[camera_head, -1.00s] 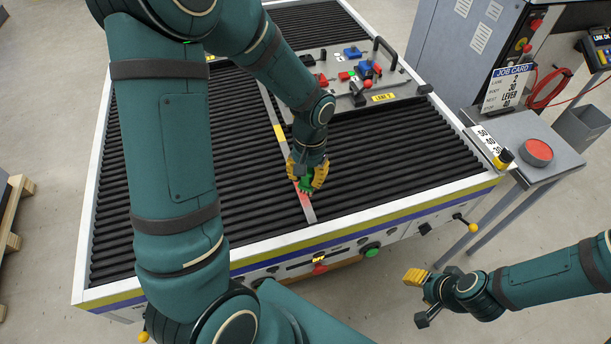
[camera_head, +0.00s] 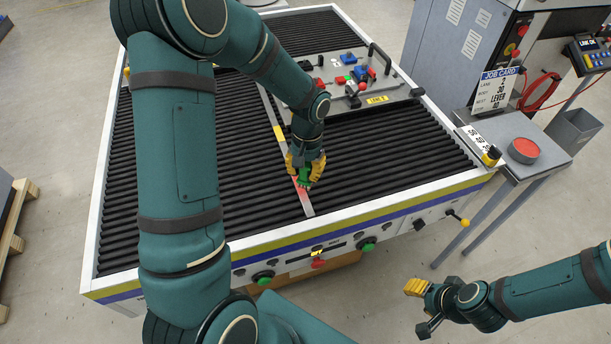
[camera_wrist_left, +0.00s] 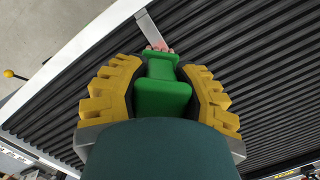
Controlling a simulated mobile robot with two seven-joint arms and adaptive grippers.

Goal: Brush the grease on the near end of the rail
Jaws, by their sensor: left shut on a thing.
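The rail (camera_head: 309,208) is a thin grey metal strip running between the roller lanes to the table's front edge. A reddish grease patch (camera_head: 300,190) lies on its near part, partly hidden by my left gripper (camera_head: 306,173). That gripper is shut on a green brush (camera_head: 303,182), pointed down at the near end of the rail. In the left wrist view the brush (camera_wrist_left: 161,96) sits between the yellow fingers, with its tip at the pinkish patch (camera_wrist_left: 157,47); exact contact is unclear. My right gripper (camera_head: 418,288) hangs in front of the table, clear of it; its opening is unclear.
Black rollers (camera_head: 390,155) cover the table on both sides of the rail. A grey fixture plate (camera_head: 340,88) with coloured parts and levers lies at the back. A job card (camera_head: 495,90) and a red button (camera_head: 525,149) stand on a side table at right.

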